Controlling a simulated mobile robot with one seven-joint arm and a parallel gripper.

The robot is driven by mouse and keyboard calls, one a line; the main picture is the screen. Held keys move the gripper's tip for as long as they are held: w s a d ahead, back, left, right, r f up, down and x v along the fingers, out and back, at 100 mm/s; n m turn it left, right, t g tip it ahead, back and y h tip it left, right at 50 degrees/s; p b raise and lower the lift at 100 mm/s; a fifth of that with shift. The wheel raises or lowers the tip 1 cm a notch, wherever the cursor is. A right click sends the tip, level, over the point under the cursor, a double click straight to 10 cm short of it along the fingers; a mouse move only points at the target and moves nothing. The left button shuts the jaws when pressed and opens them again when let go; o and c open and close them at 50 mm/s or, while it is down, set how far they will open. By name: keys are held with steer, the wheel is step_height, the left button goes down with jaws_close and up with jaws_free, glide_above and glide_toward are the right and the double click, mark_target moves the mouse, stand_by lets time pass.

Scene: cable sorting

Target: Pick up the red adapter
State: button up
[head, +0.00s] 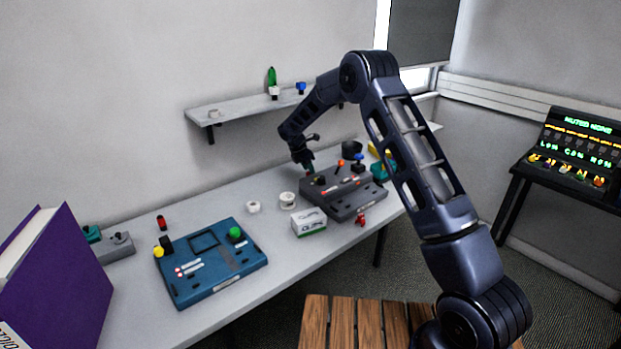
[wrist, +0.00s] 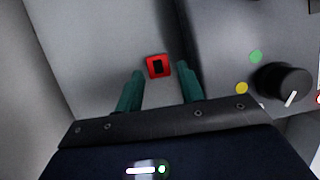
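The red adapter (wrist: 151,73) shows in the wrist view as a small red square with a dark middle. It lies on the pale table beside a dark grey control box. My gripper (wrist: 160,76) is open, its two green fingers apart, with the adapter in line with the gap near the fingertips. Nothing is held, and I cannot tell how high the tips are above it. In the head view my gripper (head: 310,170) is low behind the left end of the grey box (head: 350,203); I cannot make out the adapter there.
The grey box with its black knob (wrist: 283,83) stands close to the right finger. A small white box (head: 309,223), white rolls (head: 288,200) and a blue control panel (head: 210,262) are on the table (head: 130,310). A wall shelf (head: 240,106) is above.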

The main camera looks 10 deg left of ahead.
steer(key=x, duration=0.4)
steer(key=shift+w+a+f, duration=0.1)
steer(key=shift+f, duration=0.15)
steer(key=shift+c, duration=0.2)
steer(key=c, duration=0.7)
